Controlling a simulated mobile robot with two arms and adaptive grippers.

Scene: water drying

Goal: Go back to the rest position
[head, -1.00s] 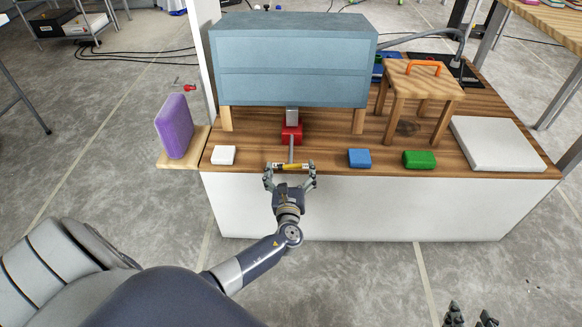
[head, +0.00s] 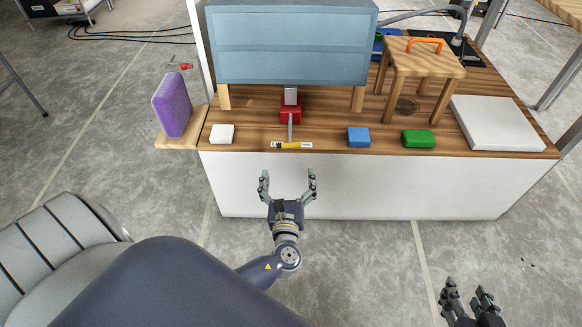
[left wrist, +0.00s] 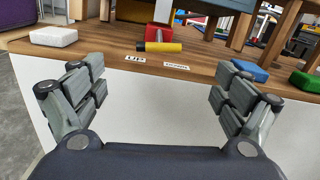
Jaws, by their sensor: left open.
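My left gripper (head: 287,186) is open and empty, in front of the wooden counter (head: 320,140) and apart from it. Its spread fingers also show in the left wrist view (left wrist: 160,98). Beyond them, a lever with a yellow and black handle (head: 287,145) points toward me from a red base (head: 290,108). The handle also shows in the left wrist view (left wrist: 163,47), above labels on the counter edge, one reading "UP". My right gripper (head: 468,295) is at the bottom right of the head view, over the floor, with nothing visible in it; its jaw state is unclear.
A blue-grey box (head: 290,45) stands on wooden legs over the lever. A white block (head: 222,134), blue block (head: 358,137) and green block (head: 418,138) lie along the counter's front. A purple sponge-like block (head: 172,105) stands at left, a small wooden stool (head: 423,62) at right.

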